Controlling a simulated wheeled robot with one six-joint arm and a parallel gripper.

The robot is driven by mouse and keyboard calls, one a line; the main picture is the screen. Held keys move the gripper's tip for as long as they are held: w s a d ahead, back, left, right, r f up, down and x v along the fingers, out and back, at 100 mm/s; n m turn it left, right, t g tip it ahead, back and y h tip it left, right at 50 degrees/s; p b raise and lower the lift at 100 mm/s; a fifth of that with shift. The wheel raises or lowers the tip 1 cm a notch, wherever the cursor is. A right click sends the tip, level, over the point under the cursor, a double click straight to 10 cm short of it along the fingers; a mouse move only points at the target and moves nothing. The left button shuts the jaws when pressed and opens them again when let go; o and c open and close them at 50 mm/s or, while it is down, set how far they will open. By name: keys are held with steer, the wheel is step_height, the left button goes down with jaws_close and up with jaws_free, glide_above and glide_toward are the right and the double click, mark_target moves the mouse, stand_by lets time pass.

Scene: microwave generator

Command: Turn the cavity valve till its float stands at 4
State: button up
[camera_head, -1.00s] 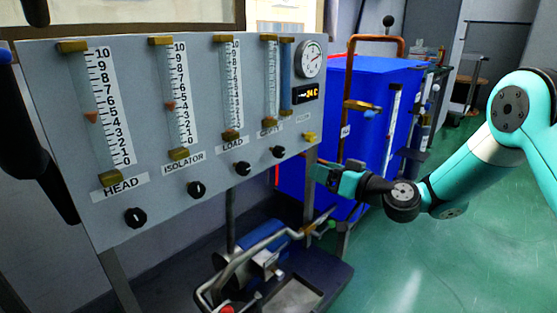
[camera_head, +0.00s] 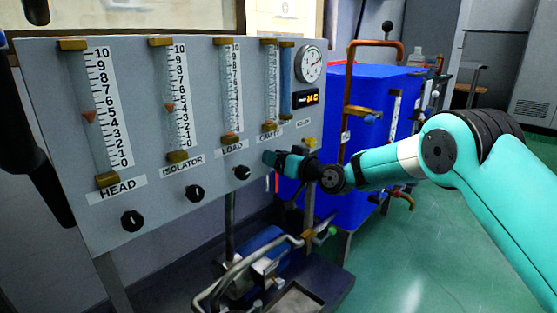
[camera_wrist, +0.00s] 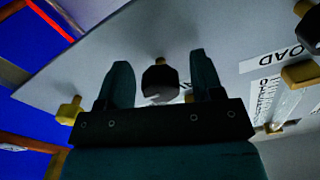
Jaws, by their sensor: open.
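The grey panel (camera_head: 215,130) carries several flow tubes with scales. The cavity tube (camera_head: 270,85) stands right of the load tube; its float is too small to read. The black cavity knob (camera_wrist: 160,82) shows in the wrist view between the two fingers of my gripper (camera_wrist: 160,75), with a gap on each side. In the head view my gripper (camera_head: 268,157) is at the panel below the CAVITY label (camera_head: 270,133) and hides that knob. My gripper is open, and it does not visibly touch the knob.
The load knob (camera_head: 242,173) is close on the left, with the isolator knob (camera_head: 195,193) and head knob (camera_head: 133,220) further left. A yellow knob (camera_wrist: 68,110) is beside my gripper. A blue cabinet (camera_head: 390,95) stands right. A pump (camera_head: 260,250) sits below the panel.

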steer(key=c, duration=0.9)
steer(key=shift+c, duration=0.2)
steer(key=shift+f+n+b, duration=0.2)
steer(key=shift+n+b, duration=0.8)
steer(key=shift+b, duration=0.1)
steer(key=n+b, duration=0.3)
steer(key=shift+n+b, duration=0.3)
steer(key=shift+b, duration=0.05)
steer(key=n+b, duration=0.3)
steer(key=shift+d+n+b, duration=0.1)
steer(key=shift+n+b, duration=0.2)
steer(key=shift+n, duration=0.1)
steer(key=shift+w+r+n+b, duration=0.1)
steer(key=shift+r+n+b, duration=0.05)
steer(key=shift+n+b, duration=0.6)
